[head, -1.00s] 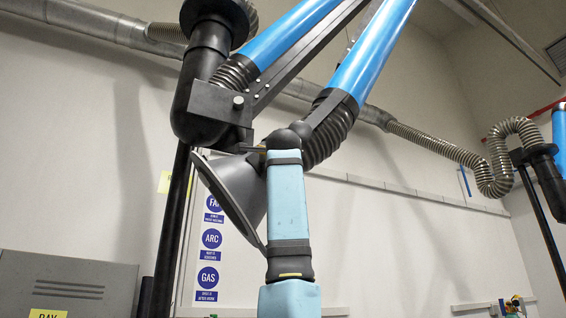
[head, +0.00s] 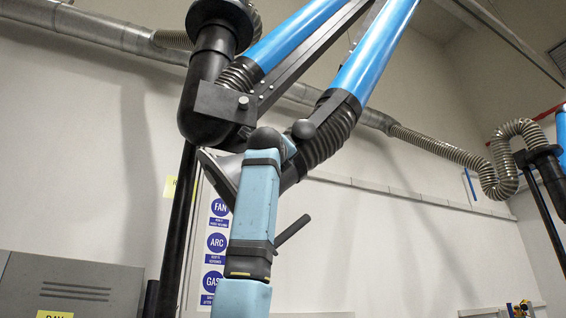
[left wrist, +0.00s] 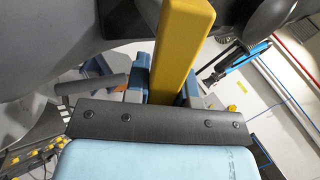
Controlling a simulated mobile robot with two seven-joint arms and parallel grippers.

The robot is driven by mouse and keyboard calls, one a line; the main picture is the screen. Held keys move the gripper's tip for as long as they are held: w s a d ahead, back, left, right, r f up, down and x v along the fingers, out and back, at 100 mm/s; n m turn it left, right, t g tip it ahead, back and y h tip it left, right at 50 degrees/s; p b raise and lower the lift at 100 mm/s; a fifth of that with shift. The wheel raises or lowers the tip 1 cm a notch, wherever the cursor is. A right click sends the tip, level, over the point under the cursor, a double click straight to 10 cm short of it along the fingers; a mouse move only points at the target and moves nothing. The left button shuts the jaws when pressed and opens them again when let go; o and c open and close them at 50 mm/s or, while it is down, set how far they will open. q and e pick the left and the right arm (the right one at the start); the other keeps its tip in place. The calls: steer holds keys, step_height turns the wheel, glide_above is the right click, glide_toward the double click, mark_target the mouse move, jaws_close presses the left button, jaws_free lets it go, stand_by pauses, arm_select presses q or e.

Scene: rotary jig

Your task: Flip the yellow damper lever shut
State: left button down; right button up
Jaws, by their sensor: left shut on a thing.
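The yellow damper lever (left wrist: 183,45) is a flat yellow bar that rises through the middle of the left wrist view. Its lower end is hidden behind a dark bolted plate of mine. My left gripper (left wrist: 168,88) is shut on the lever, with blue-grey finger parts on either side of it. In the head view my light blue arm rises from the bottom in front of the grey extraction hood (head: 221,172) and hides the lever and most of the gripper. My right gripper is in neither view.
Two blue extraction tubes (head: 383,45) with black ribbed hose (head: 322,140) come down above the hood. A black elbow duct (head: 205,95) and a dark post (head: 176,235) stand left of my arm. A grey cabinet (head: 75,285) is at lower left.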

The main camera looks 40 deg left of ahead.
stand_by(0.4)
arm_select(q)
steer(key=c, duration=1)
jaws_free()
steer(key=shift+o, duration=0.2)
steer(key=b+v, duration=0.4)
steer(key=v, duration=1)
steer(key=shift+a+r, duration=0.1)
